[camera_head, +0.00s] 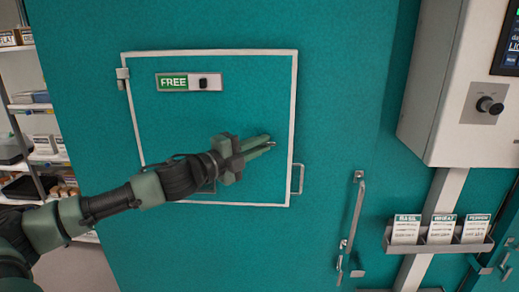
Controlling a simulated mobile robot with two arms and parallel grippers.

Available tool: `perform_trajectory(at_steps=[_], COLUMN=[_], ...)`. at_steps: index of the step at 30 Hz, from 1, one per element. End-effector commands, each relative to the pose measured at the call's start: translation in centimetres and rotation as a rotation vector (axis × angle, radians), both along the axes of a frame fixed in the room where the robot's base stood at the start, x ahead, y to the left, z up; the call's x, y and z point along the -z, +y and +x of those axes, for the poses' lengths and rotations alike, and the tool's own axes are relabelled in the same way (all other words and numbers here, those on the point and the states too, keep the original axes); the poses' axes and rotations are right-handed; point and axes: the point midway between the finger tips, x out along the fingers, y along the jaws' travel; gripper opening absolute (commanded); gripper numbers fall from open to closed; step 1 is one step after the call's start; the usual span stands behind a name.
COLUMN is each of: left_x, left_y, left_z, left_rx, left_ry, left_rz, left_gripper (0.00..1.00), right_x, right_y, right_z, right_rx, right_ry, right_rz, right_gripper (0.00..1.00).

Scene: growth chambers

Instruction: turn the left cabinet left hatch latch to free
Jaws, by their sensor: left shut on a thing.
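The left hatch (225,115) is a teal panel with a white frame, flat in the cabinet face and looking closed. My right gripper is not in view.
Further right are a long metal handle (352,220), a grey control box (450,90) with a knob, and a card rack (440,248). Shelves (30,105) with boxes stand left.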

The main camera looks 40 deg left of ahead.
Motion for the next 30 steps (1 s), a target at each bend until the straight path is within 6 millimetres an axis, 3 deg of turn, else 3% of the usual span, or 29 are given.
perform_trajectory(at_steps=[1,12,30], left_x=[0.7,1.4,1.6], left_y=[0.0,-0.1,-0.5], left_z=[0.0,0.0,0.2], left_rx=[0.001,0.002,0.004], left_ry=[-0.014,-0.171,-0.467], left_rz=[-0.023,-0.277,-0.769], left_gripper=[0.0,0.0,0.0], right_x=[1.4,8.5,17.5], right_y=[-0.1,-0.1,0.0], right_z=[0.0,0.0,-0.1], right_rx=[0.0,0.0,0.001], right_ry=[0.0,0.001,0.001], right_rz=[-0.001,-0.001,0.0], right_gripper=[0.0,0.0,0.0])
